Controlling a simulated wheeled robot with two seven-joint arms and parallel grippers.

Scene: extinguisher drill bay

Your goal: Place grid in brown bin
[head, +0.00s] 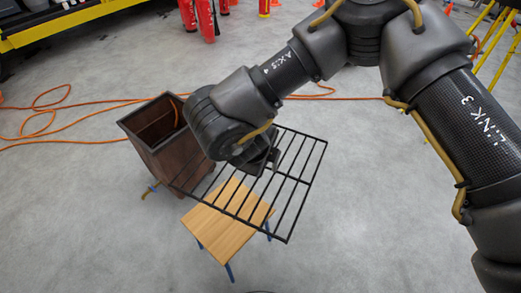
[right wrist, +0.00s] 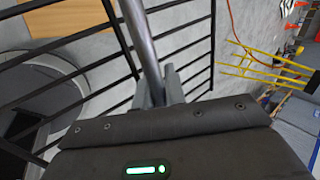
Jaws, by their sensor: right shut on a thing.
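The grid (head: 285,187) is a black wire rack with parallel bars. It hangs in the air, tilted, over the wooden stool in the head view. My right gripper (head: 262,162) is shut on the grid near its far edge; the arm partly hides the grip. In the right wrist view the grid's bars (right wrist: 190,52) spread around the fingers (right wrist: 160,88). The brown bin (head: 165,150) stands on the floor left of the gripper, its open top facing up. The grid's left end overlaps the bin's right side in the picture. My left gripper is not in view.
A small stool (head: 230,218) with a wooden top and blue legs stands below the grid. An orange hose (head: 60,138) lies on the floor behind and left of the bin. Red extinguishers (head: 205,18) stand at the back. Yellow rails (head: 495,45) stand at the right.

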